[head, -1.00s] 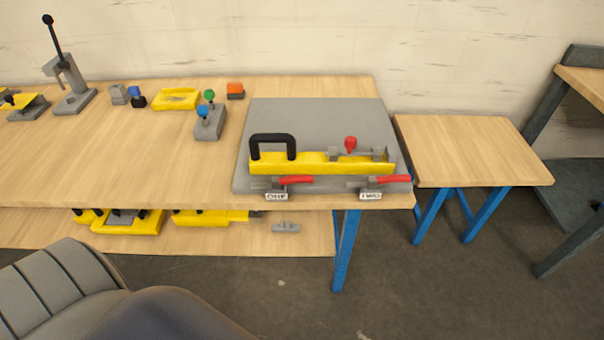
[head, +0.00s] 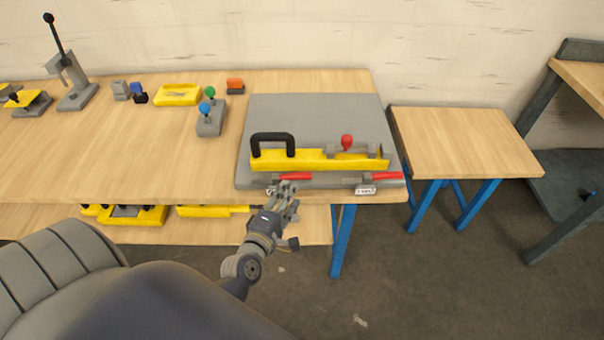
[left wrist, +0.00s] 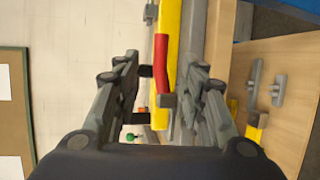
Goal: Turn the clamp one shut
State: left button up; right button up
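Two clamps with red handles sit along the front edge of the grey plate (head: 330,112). The left clamp's red handle (head: 295,176) lies flat, pointing right. The right clamp's red handle (head: 380,176) lies the same way, with a small white label (head: 365,190) below it, too small to read. My left gripper (head: 285,187) is at the table's front edge, just below the left handle, and hides that clamp's label. In the left wrist view its fingers (left wrist: 163,70) are spread, with the red handle (left wrist: 161,60) showing between them. I cannot tell whether they touch it. My right gripper is not in view.
A yellow fixture (head: 310,162) with a black grip (head: 273,141) and a red knob (head: 347,142) stands just behind the handles. A grey block with coloured knobs (head: 211,121) is farther left. A small side table (head: 465,140) is empty.

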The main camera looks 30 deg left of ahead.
aim_at(301, 178)
pick_arm(q)
jog(key=p+x, duration=0.1)
jog(key=x, duration=0.9)
jog(key=shift+f, duration=0.1)
jog(key=shift+d, duration=0.1)
jog(key=shift+c, duration=0.6)
grip_shut()
